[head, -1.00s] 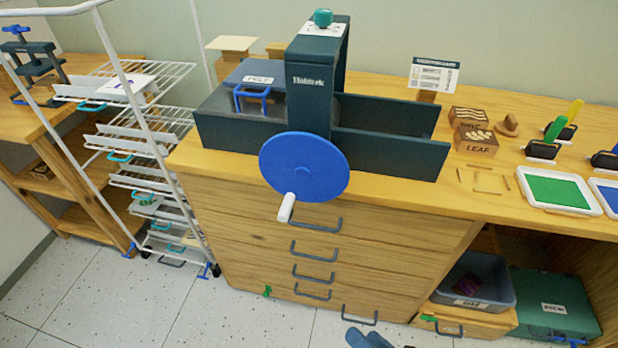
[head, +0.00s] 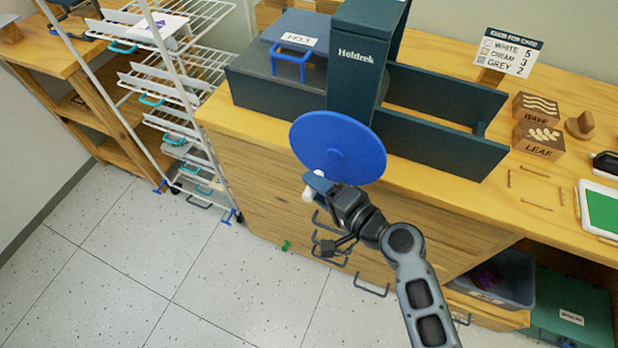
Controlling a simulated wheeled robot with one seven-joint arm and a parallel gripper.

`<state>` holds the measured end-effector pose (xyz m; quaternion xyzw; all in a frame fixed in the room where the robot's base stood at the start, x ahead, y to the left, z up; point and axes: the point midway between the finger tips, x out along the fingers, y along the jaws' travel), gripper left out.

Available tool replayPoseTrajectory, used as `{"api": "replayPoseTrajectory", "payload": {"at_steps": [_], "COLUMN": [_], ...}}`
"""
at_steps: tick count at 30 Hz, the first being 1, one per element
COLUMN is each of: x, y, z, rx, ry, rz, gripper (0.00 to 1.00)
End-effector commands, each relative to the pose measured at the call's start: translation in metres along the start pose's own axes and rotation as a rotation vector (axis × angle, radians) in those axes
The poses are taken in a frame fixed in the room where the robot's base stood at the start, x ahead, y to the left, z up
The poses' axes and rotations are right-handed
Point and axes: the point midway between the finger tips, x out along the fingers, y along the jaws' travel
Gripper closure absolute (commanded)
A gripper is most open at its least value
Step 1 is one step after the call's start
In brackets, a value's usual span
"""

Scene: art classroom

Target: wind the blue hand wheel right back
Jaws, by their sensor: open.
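The blue hand wheel (head: 350,143) is a solid disc on the front of the dark green press (head: 352,75). Its white handle (head: 308,193) sticks out at the wheel's lower left and is partly hidden by my gripper. My gripper (head: 316,186) is open at the handle, with a blue-grey finger in front of it. I cannot tell whether it touches the handle. The press bed (head: 265,102) is pushed out to the left, with a blue-handled block labelled FELT (head: 298,42) on it. The bed frame on the right (head: 440,135) is empty.
A white wire drying rack (head: 190,100) stands to the left. Wooden stamp blocks marked WAVE (head: 535,107) and LEAF (head: 538,140) and a card sign (head: 510,52) are on the counter at right. Drawer handles (head: 372,287) project below the wheel. Floor in front is free.

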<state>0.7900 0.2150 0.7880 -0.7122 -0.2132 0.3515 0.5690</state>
Motion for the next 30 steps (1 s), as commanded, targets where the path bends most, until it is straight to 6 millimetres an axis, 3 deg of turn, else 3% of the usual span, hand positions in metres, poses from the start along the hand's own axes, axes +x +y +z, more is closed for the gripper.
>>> {"api": "replayPoseTrajectory", "payload": {"at_steps": [7,17,30], "x": [0.028,0.033,0.032], "y": [-0.001,0.000,0.000], "z": [0.000,0.000,0.000], "rx": [-0.002,-0.002,-0.002], "ry": [-0.001,0.001,0.001], "rz": [0.000,0.001,0.001], "gripper": [0.49,0.49,0.90]}}
